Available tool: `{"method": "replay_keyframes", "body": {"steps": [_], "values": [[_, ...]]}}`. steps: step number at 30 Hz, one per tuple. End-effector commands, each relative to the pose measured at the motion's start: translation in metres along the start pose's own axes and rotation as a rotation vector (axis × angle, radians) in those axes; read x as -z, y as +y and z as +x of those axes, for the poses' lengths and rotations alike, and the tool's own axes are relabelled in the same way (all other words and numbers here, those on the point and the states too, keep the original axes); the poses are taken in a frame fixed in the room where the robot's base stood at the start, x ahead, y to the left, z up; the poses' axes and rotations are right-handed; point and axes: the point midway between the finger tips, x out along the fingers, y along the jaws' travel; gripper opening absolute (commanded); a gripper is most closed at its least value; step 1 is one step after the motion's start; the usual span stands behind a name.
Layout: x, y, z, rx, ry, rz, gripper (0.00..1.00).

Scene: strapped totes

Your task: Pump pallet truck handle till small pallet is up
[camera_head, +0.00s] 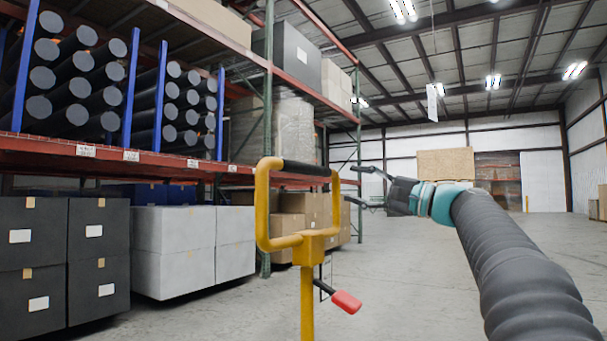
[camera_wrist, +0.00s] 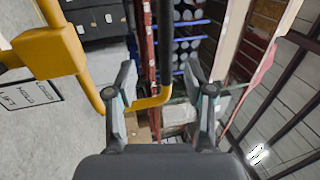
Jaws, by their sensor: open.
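The yellow pallet truck handle (camera_head: 262,205) is an upright loop on a yellow post (camera_head: 307,285), with a black grip bar (camera_head: 306,168) across its top. A red-tipped lever (camera_head: 346,302) sticks out from the post. My gripper (camera_head: 350,185) is to the right of the loop, near the right end of the grip bar. In the wrist view my gripper (camera_wrist: 160,76) is open and empty; the black bar (camera_wrist: 166,45) lines up between its fingers, apparently beyond them. The yellow handle frame (camera_wrist: 52,50) is at left there. The small pallet is not in view.
A placard (camera_wrist: 30,93) reading lower, hold and lift shows beside the handle. Behind stand racks (camera_head: 130,158) with dark rolls, grey and dark boxes (camera_head: 190,240) and brown cartons (camera_head: 300,210). The concrete floor at the right is open.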

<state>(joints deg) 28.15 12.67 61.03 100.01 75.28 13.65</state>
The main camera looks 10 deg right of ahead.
Motion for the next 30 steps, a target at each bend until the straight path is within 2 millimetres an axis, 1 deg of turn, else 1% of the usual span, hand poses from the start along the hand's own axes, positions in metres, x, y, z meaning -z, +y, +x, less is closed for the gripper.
{"method": "replay_keyframes", "body": {"steps": [3,7,11,21,27,30], "values": [[0.003,-0.007,0.001,0.024,-0.008,0.001,0.53],[0.003,-0.007,0.013,0.024,-0.01,0.002,0.53],[0.002,-0.008,0.035,0.024,-0.011,0.003,0.53],[0.002,-0.01,0.098,0.022,-0.01,0.002,0.53],[0.001,-0.011,0.125,0.023,-0.008,0.002,0.53],[0.002,-0.01,0.132,0.022,-0.007,0.002,0.53]]}}
